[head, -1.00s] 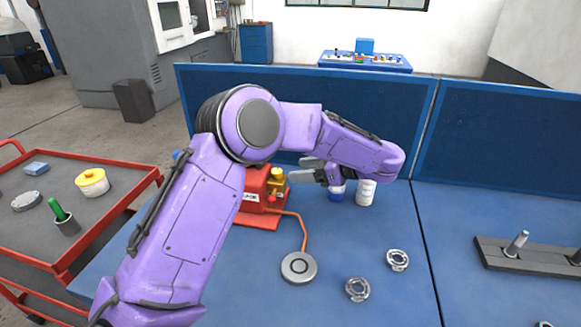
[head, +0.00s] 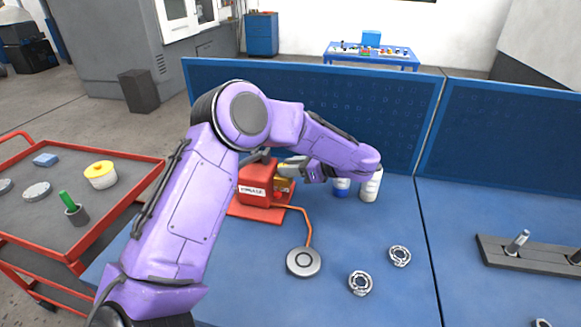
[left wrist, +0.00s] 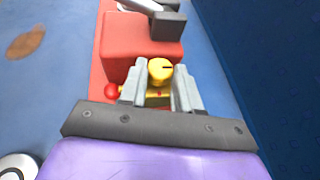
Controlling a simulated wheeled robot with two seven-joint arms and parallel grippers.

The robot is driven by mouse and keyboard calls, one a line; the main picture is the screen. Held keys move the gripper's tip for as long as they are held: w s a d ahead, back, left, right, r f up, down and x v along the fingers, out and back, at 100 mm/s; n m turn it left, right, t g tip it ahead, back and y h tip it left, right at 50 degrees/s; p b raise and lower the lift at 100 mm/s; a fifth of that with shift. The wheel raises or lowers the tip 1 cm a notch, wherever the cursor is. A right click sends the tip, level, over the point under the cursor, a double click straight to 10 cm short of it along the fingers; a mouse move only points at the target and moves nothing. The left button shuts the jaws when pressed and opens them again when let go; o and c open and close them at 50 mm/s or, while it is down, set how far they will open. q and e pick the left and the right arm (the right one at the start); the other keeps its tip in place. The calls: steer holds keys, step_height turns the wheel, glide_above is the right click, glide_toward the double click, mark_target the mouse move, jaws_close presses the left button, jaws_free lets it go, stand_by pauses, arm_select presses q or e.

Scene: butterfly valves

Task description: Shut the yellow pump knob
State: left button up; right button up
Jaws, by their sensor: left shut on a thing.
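The red pump (head: 256,184) stands on the blue bench, partly behind my purple left arm. Its yellow knob (left wrist: 160,70) shows in the left wrist view between the two grey fingers, with a dark slot line on its top. My left gripper (left wrist: 160,88) is shut on the yellow knob, reaching it from the right side in the head view, where the gripper (head: 290,168) hides most of the knob. A red ball-shaped part (left wrist: 112,91) sits beside the knob's base. My right gripper is not in view.
An orange hose runs from the pump to a round grey disc (head: 303,262). Two metal rings (head: 360,283) lie to its right. White and blue bottles (head: 371,186) stand just behind my left wrist. A blue panel (head: 400,120) closes the bench's back.

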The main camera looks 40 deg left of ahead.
arm_select(q)
steer(key=shift+s+f+m+t+b, duration=0.1)
steer(key=shift+f+m+t+b, duration=0.2)
steer(key=shift+t+b, duration=0.15)
steer(key=m+t+b, duration=0.1)
steer(key=b, duration=0.1)
steer(key=m+t+b, duration=0.1)
steer(key=t, duration=0.1)
steer(key=shift+s+d+f+b, duration=0.1)
steer(key=shift+s+b, duration=0.2)
steer(key=shift+b, duration=0.1)
steer(key=shift+s+r+m+t+b, duration=0.1)
steer(key=shift+s+m+t+b, duration=0.05)
steer(key=shift+m+t+b, duration=0.65)
steer(key=shift+s+r+m+t+b, duration=0.1)
steer(key=shift+s+m+t+b, duration=0.05)
steer(key=shift+m+t+b, duration=0.65)
steer(key=o, duration=1)
steer(key=shift+o, duration=0.3)
steer(key=shift+w, duration=0.15)
steer(key=shift+r, duration=0.2)
